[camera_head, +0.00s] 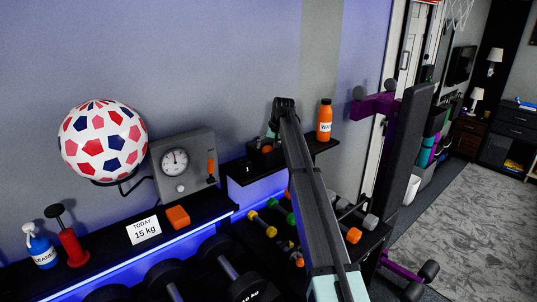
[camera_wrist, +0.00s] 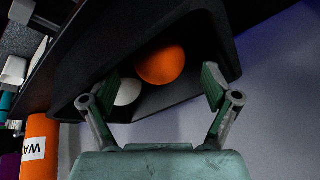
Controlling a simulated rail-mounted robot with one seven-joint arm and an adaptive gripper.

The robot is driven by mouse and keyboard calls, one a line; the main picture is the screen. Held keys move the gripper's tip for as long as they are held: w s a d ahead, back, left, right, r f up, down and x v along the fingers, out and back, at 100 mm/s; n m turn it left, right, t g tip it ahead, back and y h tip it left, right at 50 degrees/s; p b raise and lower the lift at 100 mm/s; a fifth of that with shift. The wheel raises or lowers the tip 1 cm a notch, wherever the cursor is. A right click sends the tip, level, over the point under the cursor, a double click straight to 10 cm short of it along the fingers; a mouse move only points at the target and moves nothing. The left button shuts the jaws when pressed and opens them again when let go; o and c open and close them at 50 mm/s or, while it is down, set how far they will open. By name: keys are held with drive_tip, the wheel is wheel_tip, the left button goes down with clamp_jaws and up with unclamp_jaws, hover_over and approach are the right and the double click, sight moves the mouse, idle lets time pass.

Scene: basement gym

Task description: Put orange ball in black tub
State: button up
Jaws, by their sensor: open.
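The orange ball (camera_wrist: 162,64) lies inside the black tub (camera_wrist: 226,42) in the wrist view, beside a white ball (camera_wrist: 128,92). My gripper (camera_wrist: 158,84) is open, with one finger on each side of the orange ball. I cannot tell whether the fingers touch it. In the head view, the orange ball (camera_head: 267,149) shows small and low within the dark tub on the shelf, below my gripper (camera_head: 271,134). My arm hides part of the tub there.
An orange water bottle (camera_head: 325,120) stands on the same shelf (camera_head: 322,146), to the right. A scale with a dial (camera_head: 180,165) and an orange block (camera_head: 177,217) are to the left. Dumbbells (camera_head: 270,228) fill the rack below. Wall is close behind the tub.

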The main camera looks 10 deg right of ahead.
drive_tip(key=b+v, duration=0.2)
drive_tip(key=v, duration=0.6)
drive_tip(key=shift+r, duration=0.2)
drive_tip(key=shift+s, duration=0.1)
